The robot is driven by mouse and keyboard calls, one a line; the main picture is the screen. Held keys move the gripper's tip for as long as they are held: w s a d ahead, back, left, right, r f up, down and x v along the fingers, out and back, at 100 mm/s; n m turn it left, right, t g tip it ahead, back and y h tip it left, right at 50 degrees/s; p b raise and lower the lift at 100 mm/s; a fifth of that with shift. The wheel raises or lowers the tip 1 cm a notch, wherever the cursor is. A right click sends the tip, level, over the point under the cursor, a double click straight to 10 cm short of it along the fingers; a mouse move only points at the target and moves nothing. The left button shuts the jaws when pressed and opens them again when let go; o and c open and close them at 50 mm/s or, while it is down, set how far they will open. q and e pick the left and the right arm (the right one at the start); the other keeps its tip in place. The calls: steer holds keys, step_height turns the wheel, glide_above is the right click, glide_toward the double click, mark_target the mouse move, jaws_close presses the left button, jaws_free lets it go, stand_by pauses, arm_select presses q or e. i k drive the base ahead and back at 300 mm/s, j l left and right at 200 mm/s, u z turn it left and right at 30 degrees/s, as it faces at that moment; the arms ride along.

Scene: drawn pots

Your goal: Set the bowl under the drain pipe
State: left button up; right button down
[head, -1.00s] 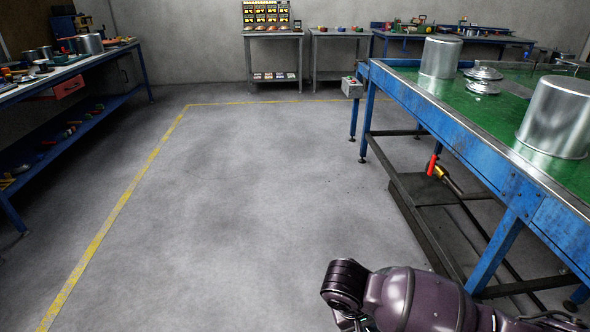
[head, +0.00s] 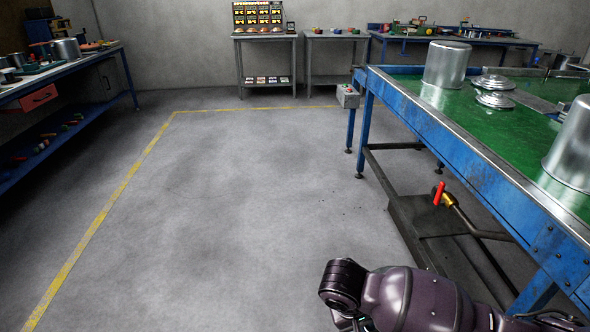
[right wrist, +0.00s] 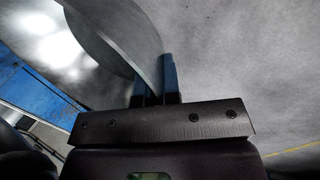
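In the right wrist view, my right gripper (right wrist: 155,80) has its two blue fingers closed on the rim of a grey metal bowl (right wrist: 125,30). Only part of the bowl shows, with a bright shine on it. The head view shows my right arm low in the picture; the bowl is not visible there. Under the green-topped blue table is a brass valve with a red handle (head: 440,194) on a dark pipe (head: 468,222), likely the drain pipe. It is ahead of and above my right arm in the picture. My left gripper is not in view.
The blue table (head: 470,150) on the right carries metal pots (head: 447,65) and lids (head: 494,90). A dark low shelf (head: 408,222) runs beneath it. The floor (head: 240,220) in the middle is clear, with a yellow line (head: 110,210) at left. A workbench (head: 75,75) stands left.

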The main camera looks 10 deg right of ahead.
mark_target(427, 213)
steer(key=i+l, duration=0.1)
steer(key=i, duration=2.1)
steer(key=i+z, duration=0.2)
steer(key=i, duration=0.2)
steer(key=i+j+z, duration=0.15)
steer(key=i, duration=0.3)
steer(key=l+z, duration=0.1)
steer(key=z, duration=1)
steer(key=i, duration=0.45)
steer(key=j+z, duration=0.05)
